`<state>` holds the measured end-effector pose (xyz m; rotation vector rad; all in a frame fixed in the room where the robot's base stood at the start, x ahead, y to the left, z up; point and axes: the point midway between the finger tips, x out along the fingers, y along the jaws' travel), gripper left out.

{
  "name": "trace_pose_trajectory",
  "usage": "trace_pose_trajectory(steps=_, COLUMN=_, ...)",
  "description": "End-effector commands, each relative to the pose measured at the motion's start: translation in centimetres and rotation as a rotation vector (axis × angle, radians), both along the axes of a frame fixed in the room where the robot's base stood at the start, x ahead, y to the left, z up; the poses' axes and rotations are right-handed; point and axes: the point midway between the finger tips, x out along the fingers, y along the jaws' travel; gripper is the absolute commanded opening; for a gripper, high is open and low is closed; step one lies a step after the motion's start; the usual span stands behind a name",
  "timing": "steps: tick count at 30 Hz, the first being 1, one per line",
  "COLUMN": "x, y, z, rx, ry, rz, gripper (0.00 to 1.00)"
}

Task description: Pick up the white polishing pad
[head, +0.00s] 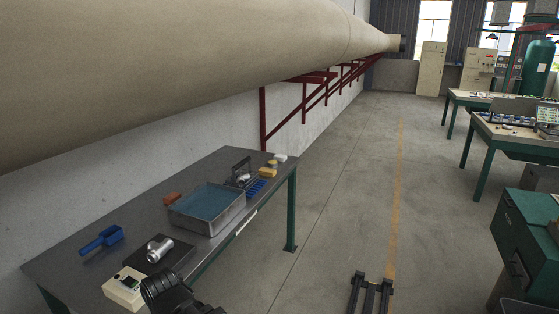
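A small white block (280,158), which looks like the white polishing pad, lies at the far right corner of the grey workbench (75,262). A black ribbed part of my arm shows at the bottom edge, in front of the bench's near end, well away from the pad.
On the bench, a metal tray (238,208) with blue contents stands between the pad and the near end. A blue scoop (100,240), metal fitting (160,248), beige meter (125,289), orange-brown block (172,198) and blue rack (256,187) surround it. A large beige pipe (230,60) runs overhead.

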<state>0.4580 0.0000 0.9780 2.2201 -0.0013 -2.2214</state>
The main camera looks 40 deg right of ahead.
Motion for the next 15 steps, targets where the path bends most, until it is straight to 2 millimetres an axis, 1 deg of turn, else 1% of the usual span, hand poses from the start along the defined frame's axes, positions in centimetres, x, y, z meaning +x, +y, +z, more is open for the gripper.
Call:
trace_pose_trajectory(steps=4, x=0.0, y=0.0, z=0.0, rx=0.0, ry=0.0, rz=0.0, gripper=0.0)
trace_pose_trajectory(steps=5, x=0.0, y=0.0, z=0.0, rx=0.0, ry=0.0, rz=0.0, gripper=0.03)
trace_pose_trajectory(steps=15, x=0.0, y=0.0, z=0.0, rx=0.0, ry=0.0, rz=0.0, gripper=0.55)
